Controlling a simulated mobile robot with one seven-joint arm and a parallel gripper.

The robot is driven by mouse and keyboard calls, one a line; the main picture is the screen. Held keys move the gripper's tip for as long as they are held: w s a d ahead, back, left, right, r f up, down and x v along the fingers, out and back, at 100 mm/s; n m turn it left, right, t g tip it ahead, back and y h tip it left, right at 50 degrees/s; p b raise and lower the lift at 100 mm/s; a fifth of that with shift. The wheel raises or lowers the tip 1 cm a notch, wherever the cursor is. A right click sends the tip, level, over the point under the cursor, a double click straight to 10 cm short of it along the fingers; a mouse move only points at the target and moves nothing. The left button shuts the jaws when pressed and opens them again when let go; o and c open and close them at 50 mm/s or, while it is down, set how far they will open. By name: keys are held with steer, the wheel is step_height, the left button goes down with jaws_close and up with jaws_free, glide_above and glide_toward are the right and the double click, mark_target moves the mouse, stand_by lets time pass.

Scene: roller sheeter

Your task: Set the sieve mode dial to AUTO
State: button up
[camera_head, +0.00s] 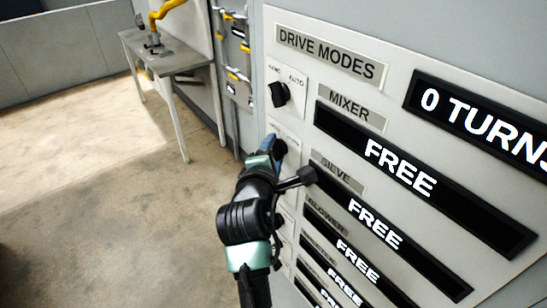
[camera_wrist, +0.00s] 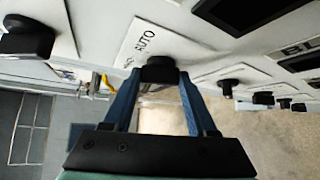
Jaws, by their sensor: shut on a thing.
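The sieve mode dial (camera_wrist: 160,69) is a black knob on a white plate lettered AUTO; its other word is partly hidden. In the wrist view my gripper (camera_wrist: 157,82) has its two blue fingers shut on the knob, one on each side. In the head view my gripper (camera_head: 274,147) reaches the dial left of the SIEVE label (camera_head: 337,177) and hides most of it. The knob's exact pointing is hard to tell. The sieve display (camera_head: 376,222) reads FREE.
The mixer dial (camera_head: 279,94) is just above, and it also shows in the wrist view (camera_wrist: 28,39). More black dials (camera_wrist: 235,87) line the panel on the other side. A grey table (camera_head: 170,60) stands at the back left. The floor left of the panel is clear.

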steer(key=m+t+b, duration=0.2)
steer(key=b, duration=0.6)
steer(key=f+m+t+h+b, duration=0.1)
steer(key=m+t+b, duration=0.1)
steer(key=b, duration=0.6)
steer(key=m+t+h+b, duration=0.1)
steer(key=m+t+b, duration=0.1)
steer(key=b, duration=0.7)
steer(key=shift+f+m+t, duration=0.2)
steer(key=shift+m+t, duration=0.2)
steer(key=shift+m, duration=0.5)
steer(key=shift+r+m+b, duration=0.2)
steer(key=shift+m+b, duration=0.1)
steer(key=shift+b, duration=0.3)
steer(key=o, duration=1.4)
steer(key=shift+c, duration=0.2)
